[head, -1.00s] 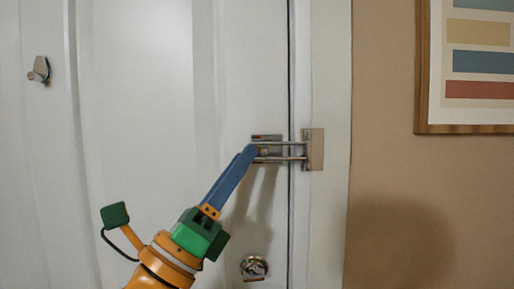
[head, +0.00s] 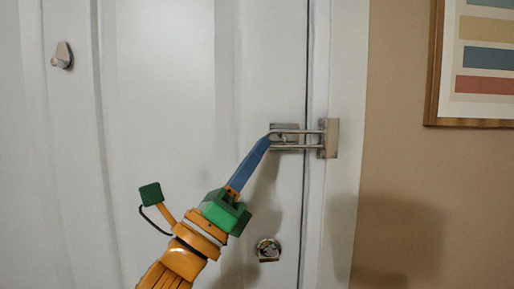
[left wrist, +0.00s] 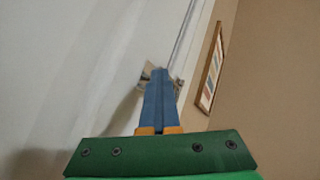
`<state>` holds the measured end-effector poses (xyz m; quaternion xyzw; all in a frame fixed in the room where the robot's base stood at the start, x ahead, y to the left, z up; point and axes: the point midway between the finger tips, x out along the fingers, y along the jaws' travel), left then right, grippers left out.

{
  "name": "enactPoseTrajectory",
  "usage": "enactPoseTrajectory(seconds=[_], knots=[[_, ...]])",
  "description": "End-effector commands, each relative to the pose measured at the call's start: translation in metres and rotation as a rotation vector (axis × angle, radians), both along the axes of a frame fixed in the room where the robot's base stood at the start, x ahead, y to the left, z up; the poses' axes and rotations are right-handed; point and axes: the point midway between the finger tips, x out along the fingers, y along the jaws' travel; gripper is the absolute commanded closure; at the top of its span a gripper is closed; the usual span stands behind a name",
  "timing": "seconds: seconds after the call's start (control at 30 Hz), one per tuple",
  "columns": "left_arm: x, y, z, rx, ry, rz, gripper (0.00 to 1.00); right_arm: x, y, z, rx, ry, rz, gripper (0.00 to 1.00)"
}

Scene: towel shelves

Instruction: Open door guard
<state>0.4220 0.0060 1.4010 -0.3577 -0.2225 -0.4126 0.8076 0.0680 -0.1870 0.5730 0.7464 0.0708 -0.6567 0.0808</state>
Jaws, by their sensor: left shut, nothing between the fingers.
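The metal door guard (head: 300,137) spans the gap between the white door (head: 170,150) and its frame. Its bar runs from the plate on the frame (head: 332,138) across to the plate on the door (head: 284,128). My left gripper (head: 267,141) is shut and empty, its blue fingertips at the left end of the bar. I cannot tell whether they touch it. In the left wrist view the shut blue fingers (left wrist: 158,100) point at the guard, and they hide most of it. My right gripper is not in view.
A round metal lock (head: 267,249) is on the door below the guard. A small metal hook (head: 62,55) is at the upper left. A framed picture (head: 480,65) hangs on the beige wall at right. The space before the wall is clear.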

Motion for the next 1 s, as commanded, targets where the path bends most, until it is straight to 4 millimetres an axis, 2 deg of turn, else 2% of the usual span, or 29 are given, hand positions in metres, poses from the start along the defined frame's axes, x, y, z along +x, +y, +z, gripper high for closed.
enactPoseTrajectory(seconds=[0.83, 0.97, 1.0], knots=[[0.0002, 0.0004, 0.0004, 0.000, 0.001, 0.001, 1.00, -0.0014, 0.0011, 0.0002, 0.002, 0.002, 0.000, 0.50], [0.0005, 0.0003, 0.0000, 0.001, 0.003, 0.002, 0.65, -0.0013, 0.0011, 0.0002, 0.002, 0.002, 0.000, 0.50], [0.0007, 0.0003, -0.0002, 0.001, 0.003, 0.002, 0.61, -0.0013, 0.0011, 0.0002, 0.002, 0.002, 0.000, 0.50]])
